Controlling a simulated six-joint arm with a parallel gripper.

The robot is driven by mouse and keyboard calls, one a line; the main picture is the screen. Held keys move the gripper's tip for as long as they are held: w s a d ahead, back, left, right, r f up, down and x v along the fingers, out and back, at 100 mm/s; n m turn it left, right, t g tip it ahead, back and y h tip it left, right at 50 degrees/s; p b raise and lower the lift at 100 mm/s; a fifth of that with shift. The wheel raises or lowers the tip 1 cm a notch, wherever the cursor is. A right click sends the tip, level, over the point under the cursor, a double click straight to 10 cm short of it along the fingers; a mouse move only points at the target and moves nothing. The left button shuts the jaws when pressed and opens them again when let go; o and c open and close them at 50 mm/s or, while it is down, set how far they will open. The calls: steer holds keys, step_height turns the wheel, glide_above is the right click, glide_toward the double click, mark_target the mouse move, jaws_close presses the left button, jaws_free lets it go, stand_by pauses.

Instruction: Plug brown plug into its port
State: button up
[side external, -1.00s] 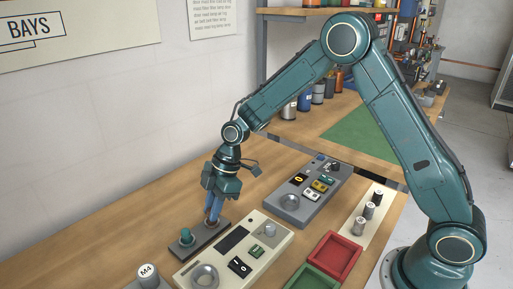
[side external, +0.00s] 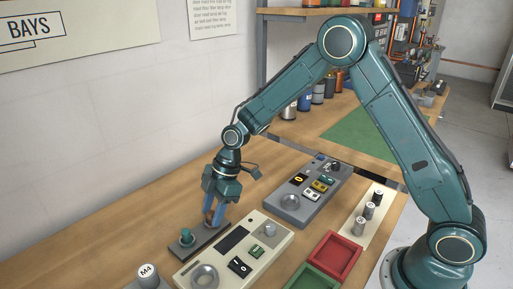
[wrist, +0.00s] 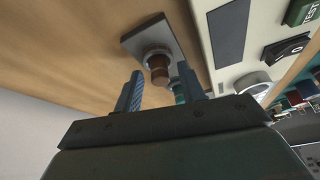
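The brown plug (wrist: 158,70) stands upright in a dark grey holder strip (wrist: 137,38), on a round collar. In the side view a bit of the brown plug (side external: 211,213) shows between the fingers of my gripper (side external: 213,215). In the wrist view my gripper (wrist: 160,86) is open, with one finger on each side of the brown plug and gaps visible. A teal plug (side external: 187,236) stands at the near end of the strip. It is partly hidden behind the right finger in the wrist view. I cannot tell which port fits the brown plug.
A cream panel (side external: 268,236) with knobs and switches lies right beside the strip. A grey panel (side external: 315,203) lies farther back. Red (side external: 334,257) and green (side external: 313,279) trays are at the front right. A grey M4 cylinder (side external: 147,277) stands at the front left.

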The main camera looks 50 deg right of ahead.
steer(key=v, duration=1.2)
steer(key=shift+r, duration=0.15)
stand_by(0.4)
steer(key=s+d+r+m+t+h, duration=0.2)
steer(key=s+d+r+m, duration=0.2)
steer(key=s+r+m, duration=0.55)
steer(key=s+d+m+t+h, duration=0.1)
steer(key=s+d+m, duration=0.1)
steer(key=s, duration=0.7)
steer(key=s+d+r+m+t+h, duration=0.1)
steer(key=s+d+m, duration=0.2)
steer(key=s, duration=0.6)
steer(key=shift+s, duration=0.4)
steer(key=shift+m, duration=0.25)
